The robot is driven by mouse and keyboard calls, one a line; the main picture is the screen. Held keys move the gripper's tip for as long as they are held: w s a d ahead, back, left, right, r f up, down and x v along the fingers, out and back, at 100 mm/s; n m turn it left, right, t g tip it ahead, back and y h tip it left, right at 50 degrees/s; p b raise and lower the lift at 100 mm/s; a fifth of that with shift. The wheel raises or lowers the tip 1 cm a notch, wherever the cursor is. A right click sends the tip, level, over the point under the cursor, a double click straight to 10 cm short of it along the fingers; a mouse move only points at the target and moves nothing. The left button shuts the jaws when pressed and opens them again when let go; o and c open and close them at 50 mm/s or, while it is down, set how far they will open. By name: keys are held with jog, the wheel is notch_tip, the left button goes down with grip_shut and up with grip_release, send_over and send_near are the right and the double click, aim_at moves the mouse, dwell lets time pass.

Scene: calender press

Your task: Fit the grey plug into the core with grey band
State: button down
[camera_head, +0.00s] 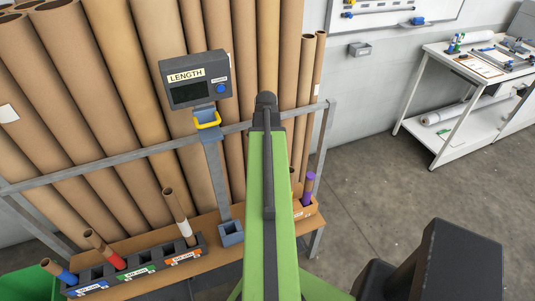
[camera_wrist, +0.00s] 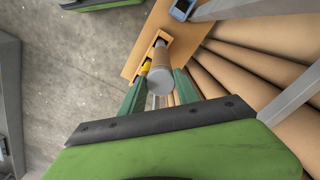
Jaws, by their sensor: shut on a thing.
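In the wrist view my gripper (camera_wrist: 160,88) has its two green fingers closed on the grey plug (camera_wrist: 159,80). In the head view a cardboard core with a pale grey-white band (camera_head: 185,229) stands slightly tilted at the right end of a dark rack (camera_head: 135,267). I cannot make out this core in the wrist view. In the head view my green arm hides the gripper and the plug.
Red-banded (camera_head: 105,250) and blue-banded (camera_head: 61,273) cores stand in the same rack. A length gauge (camera_head: 196,80) on a post, a grey rail and tall tubes stand behind.

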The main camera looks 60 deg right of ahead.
jog(key=shift+f, duration=0.15)
jog(key=shift+f+b, duration=0.15)
jog(key=shift+b, duration=0.15)
jog(key=c, duration=0.8)
grip_release()
notch_tip(320, 180, up, 18)
jog(key=p, duration=1.7)
jog(key=shift+f, duration=0.25)
